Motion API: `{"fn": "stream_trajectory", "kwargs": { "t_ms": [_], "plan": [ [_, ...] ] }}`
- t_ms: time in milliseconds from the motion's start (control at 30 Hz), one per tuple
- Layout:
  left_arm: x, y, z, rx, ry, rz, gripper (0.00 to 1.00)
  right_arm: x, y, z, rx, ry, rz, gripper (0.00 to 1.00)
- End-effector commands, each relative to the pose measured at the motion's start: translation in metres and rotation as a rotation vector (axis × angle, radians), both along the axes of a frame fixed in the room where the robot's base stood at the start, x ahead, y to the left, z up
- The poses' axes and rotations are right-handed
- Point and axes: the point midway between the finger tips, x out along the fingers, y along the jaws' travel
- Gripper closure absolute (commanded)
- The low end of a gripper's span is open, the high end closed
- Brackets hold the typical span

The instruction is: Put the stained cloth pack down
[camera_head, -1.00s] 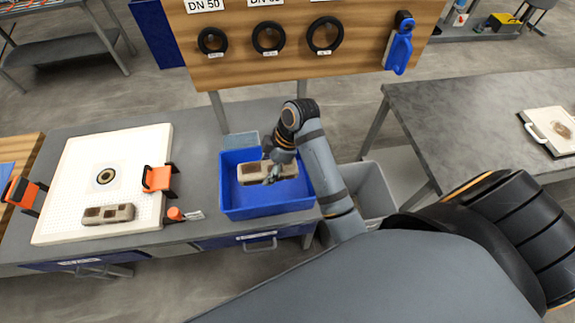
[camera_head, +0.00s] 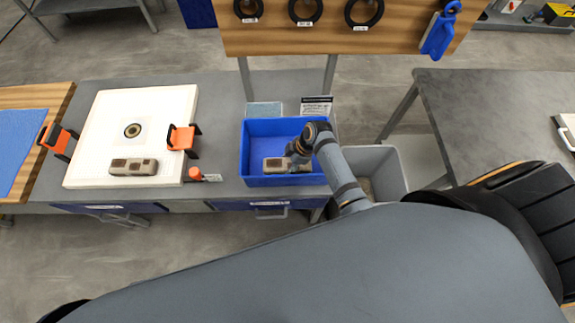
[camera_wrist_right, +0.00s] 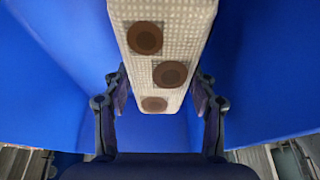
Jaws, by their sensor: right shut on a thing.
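The stained cloth pack (camera_head: 275,164) is a beige block with brown patches, inside the blue bin (camera_head: 258,128). My right gripper (camera_head: 296,160) is shut on it, near its right end. In the right wrist view, the pack (camera_wrist_right: 163,45) shows three round brown stains and lies between the two dark fingers of the gripper (camera_wrist_right: 160,104), with blue bin walls around it. Whether the pack touches the bin floor is hard to tell. My left gripper does not show.
A second stained pack (camera_head: 133,167) lies on the white plate (camera_head: 160,105) with a dark-ringed hole and orange clamps (camera_head: 182,138). A grey bin (camera_head: 385,165) stands right of the bench. An orange-handled scraper (camera_head: 203,175) lies near the plate.

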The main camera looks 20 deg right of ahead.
Motion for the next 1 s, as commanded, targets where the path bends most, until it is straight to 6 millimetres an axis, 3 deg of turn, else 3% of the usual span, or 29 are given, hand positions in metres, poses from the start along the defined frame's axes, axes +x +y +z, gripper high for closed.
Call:
{"fn": "stream_trajectory", "kwargs": {
  "t_ms": [133,467,500,567,867,1000],
  "plan": [
    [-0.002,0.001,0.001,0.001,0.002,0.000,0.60,0.000,0.000,-0.015,0.001,-0.001,0.000,0.76],
    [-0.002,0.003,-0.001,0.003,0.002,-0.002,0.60,0.000,0.000,-0.019,0.001,-0.001,0.000,0.76],
    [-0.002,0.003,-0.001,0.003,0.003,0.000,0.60,0.000,0.000,-0.019,0.001,-0.001,0.000,0.40],
    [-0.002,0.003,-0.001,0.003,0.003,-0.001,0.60,0.000,0.000,-0.019,0.001,-0.001,0.000,0.33],
    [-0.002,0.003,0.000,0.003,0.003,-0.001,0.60,0.000,0.000,-0.017,0.001,-0.001,0.000,0.33],
    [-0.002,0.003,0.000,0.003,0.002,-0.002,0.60,0.000,-0.005,-0.004,0.000,-0.004,-0.002,0.33]
  ]
}}
